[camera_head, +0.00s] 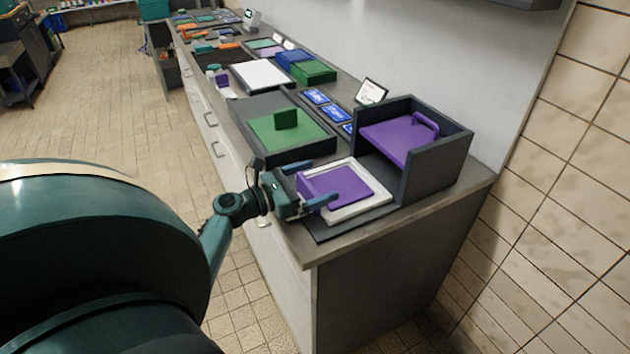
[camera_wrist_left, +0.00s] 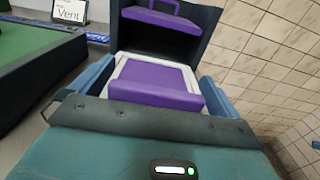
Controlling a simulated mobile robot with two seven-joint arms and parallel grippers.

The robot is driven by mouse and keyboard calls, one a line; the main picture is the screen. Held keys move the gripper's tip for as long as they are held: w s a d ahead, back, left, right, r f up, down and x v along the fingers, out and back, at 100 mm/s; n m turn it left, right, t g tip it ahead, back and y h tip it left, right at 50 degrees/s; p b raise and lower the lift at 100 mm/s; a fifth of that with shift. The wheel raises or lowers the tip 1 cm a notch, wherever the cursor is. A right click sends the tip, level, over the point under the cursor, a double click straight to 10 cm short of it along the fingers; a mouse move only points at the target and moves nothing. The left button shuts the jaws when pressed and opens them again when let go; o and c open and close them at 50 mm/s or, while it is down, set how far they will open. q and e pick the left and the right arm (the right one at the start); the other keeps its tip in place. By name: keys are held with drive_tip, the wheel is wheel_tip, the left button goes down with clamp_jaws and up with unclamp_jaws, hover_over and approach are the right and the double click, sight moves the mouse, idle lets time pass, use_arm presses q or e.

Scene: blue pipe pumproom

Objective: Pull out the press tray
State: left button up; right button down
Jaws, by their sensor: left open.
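The press (camera_head: 435,180) is a dark open-fronted box with a purple plate (camera_head: 398,138) and handle in its upper part, near the right end of the counter. The press tray (camera_head: 378,205) is a white frame with a purple panel (camera_head: 350,186), lying in front of the box opening on a dark base. A raised purple bar (camera_wrist_left: 150,95) runs along its near edge. My left gripper (camera_head: 317,184) is open at this near edge, one blue finger on each side of the bar in the left wrist view (camera_wrist_left: 152,92). Contact cannot be told. My right gripper is not in view.
A dark tray with a green panel and block (camera_head: 290,135) stands left of the press tray, close to my gripper. A tiled wall (camera_head: 560,170) is at the right.

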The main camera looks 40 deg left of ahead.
use_arm(q)
drive_tip(key=b+v, duration=0.1)
drive_tip(key=v, duration=1.1)
drive_tip(key=shift+s+b, duration=0.3)
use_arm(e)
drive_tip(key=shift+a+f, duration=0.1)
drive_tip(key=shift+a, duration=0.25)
use_arm(q)
drive_tip(key=shift+a, duration=0.15)
drive_tip(key=shift+f, duration=0.1)
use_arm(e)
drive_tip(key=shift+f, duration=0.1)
